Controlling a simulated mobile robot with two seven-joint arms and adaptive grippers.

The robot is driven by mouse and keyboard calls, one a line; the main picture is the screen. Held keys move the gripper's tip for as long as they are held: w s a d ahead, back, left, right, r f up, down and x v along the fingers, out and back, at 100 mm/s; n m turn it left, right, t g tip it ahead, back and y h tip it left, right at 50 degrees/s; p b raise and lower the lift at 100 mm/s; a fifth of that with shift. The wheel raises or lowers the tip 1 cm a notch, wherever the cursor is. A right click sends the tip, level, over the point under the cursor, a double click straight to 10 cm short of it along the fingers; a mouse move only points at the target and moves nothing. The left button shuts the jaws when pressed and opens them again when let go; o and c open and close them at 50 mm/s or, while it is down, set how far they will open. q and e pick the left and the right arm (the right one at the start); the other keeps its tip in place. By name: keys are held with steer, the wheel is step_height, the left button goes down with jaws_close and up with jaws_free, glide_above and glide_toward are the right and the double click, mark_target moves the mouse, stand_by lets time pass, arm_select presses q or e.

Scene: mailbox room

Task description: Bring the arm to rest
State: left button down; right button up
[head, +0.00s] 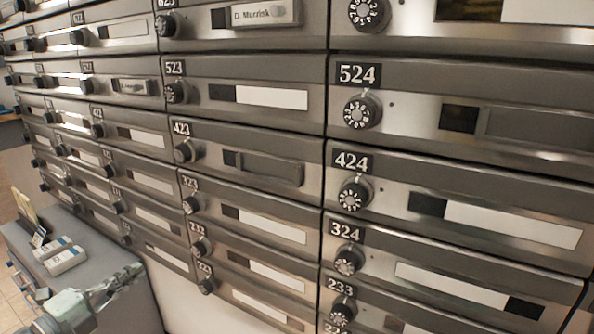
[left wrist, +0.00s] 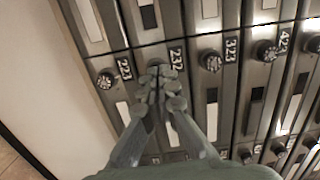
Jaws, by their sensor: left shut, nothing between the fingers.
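My left gripper (head: 132,272) shows at the lower left of the head view, in front of a grey cabinet and below the mailbox wall. In the left wrist view its two fingers (left wrist: 158,88) meet at the tips, shut and empty. There they overlap the mailbox labelled 232 (left wrist: 177,57) and hide its dial. The head view shows the tips clear of the dials. My right gripper is in neither view.
A wall of metal mailboxes (head: 245,150) with protruding dials, such as the one at 424 (head: 355,194), fills most of the head view. The grey cabinet (head: 130,312) stands at the lower left, with small white boxes (head: 65,260) on top. Floor (head: 8,262) shows at the far left.

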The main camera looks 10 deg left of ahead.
arm_select(q)
steer(key=s+f+n+g+y, duration=0.2)
steer(key=s+f+n+y, duration=0.15)
steer(key=f+n, duration=0.4)
steer(key=s+f+n+g+y, duration=0.25)
steer(key=f+n+y, duration=0.3)
steer(key=f, duration=0.35)
steer(key=s+d+f+n+g+h, duration=0.2)
steer(key=s+d+f+n+g, duration=0.4)
steer(key=s+d+f+g, duration=0.3)
steer(key=s+d+f, duration=0.3)
steer(key=s+d, duration=0.3)
steer(key=shift+d+f+n+g, duration=0.15)
steer(key=shift+d+n+g, duration=0.05)
steer(key=shift+n+g, duration=0.15)
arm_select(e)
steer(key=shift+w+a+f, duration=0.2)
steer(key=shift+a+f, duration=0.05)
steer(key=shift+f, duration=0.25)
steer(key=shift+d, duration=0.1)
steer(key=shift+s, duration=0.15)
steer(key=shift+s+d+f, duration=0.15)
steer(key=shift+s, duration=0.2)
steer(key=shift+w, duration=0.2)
